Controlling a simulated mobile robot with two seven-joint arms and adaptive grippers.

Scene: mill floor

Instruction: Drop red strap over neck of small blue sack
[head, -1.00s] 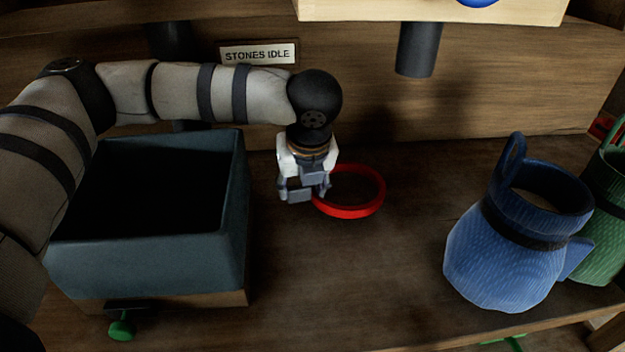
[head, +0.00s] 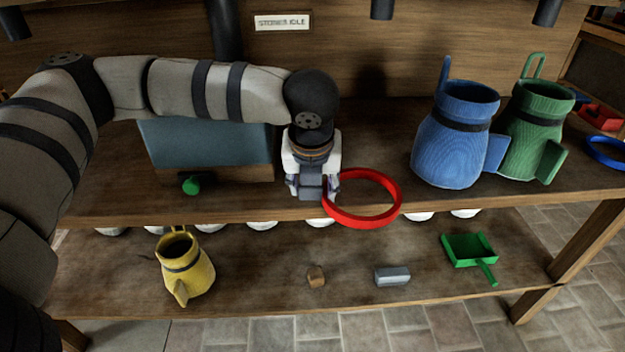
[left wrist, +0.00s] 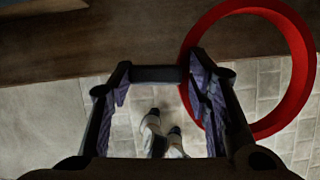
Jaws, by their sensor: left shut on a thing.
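The red strap (head: 363,221) is a stiff round ring. My left gripper (head: 313,190) is shut on its left side and holds it about level at the upper shelf's front edge. In the left wrist view the strap (left wrist: 302,70) is to the right of the fingers (left wrist: 160,80), with floor below; the exact contact is hard to see. The blue sack (head: 448,152) stands upright on the upper shelf, right of the strap and apart from it. It has a dark band, an open neck and a raised loop. My right gripper is not in view.
A green sack (head: 532,128) stands close on the blue sack's right. A blue-grey bin (head: 205,143) is behind my left arm. A blue ring (head: 606,153) lies far right. The lower shelf holds a yellow sack (head: 190,272), small blocks and a green scoop (head: 470,249).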

